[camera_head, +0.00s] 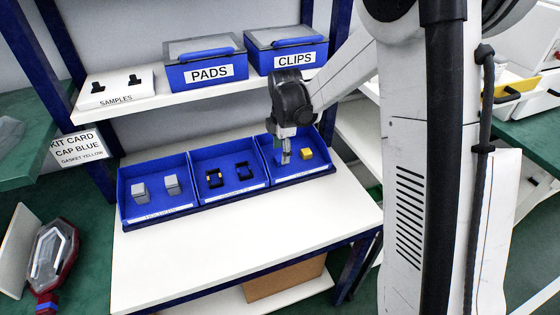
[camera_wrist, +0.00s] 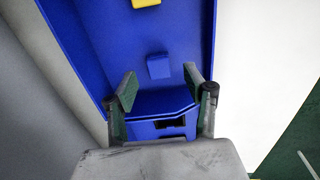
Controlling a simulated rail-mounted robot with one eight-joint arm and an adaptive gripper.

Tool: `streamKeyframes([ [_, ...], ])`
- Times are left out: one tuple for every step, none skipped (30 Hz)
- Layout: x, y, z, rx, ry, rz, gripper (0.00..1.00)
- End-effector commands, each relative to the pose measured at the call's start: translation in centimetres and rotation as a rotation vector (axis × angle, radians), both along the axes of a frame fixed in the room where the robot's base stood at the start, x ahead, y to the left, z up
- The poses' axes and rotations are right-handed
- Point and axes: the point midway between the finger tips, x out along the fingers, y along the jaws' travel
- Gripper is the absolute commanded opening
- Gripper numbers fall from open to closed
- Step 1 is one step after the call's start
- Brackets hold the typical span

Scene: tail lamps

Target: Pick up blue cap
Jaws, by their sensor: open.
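The blue cap (camera_wrist: 158,66) is a small block on the blue floor of the right-hand bin, seen in the wrist view beyond my fingertips. It is hard to pick out against the bin in the head view. My gripper (camera_wrist: 158,88) is open, its two fingers apart, with no cap between them. In the head view my gripper (camera_head: 286,158) points down over the right-hand bin (camera_head: 300,181), left of a yellow cap (camera_head: 306,154). The yellow cap also shows at the top edge of the wrist view (camera_wrist: 146,3). A kit card (camera_head: 78,147) reads "CAP BLUE".
The left bin (camera_head: 155,212) holds two grey blocks; the middle bin (camera_head: 230,191) holds two dark parts. Blue boxes marked PADS (camera_head: 206,73) and CLIPS (camera_head: 288,60) stand on the shelf above. The white table (camera_head: 220,245) is clear in front of the bins.

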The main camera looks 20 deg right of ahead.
Motion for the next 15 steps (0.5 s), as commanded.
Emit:
streamKeyframes([
  [0.2, 0.1, -0.8, 0.000, 0.000, 0.000, 0.48],
  [0.2, 0.2, -1.3, 0.000, 0.000, 0.001, 0.48],
  [0.4, 0.3, -1.9, 0.000, 0.000, 0.001, 0.48],
  [0.4, 0.2, -2.3, 0.000, 0.000, 0.000, 0.48],
  [0.4, 0.2, -2.7, 0.000, 0.000, 0.000, 0.48],
  [0.5, 0.2, -3.1, 0.000, 0.000, 0.000, 0.48],
  [0.5, 0.2, -3.3, 0.000, 0.000, 0.000, 0.48],
  [0.5, 0.2, -3.5, 0.000, 0.000, 0.000, 0.48],
  [0.5, 0.2, -3.6, 0.000, 0.000, 0.000, 0.48],
  [0.5, 0.2, -3.6, 0.000, 0.000, 0.000, 0.48],
  [0.5, 0.2, -3.6, 0.000, 0.000, 0.000, 0.48],
  [0.5, 0.2, -3.6, 0.000, 0.000, 0.000, 0.48],
  [0.5, 0.2, -3.6, 0.000, 0.000, 0.000, 0.48],
  [0.5, 0.2, -3.6, 0.000, 0.000, 0.000, 0.48],
  [0.5, 0.2, -3.6, 0.000, 0.000, 0.000, 0.45],
])
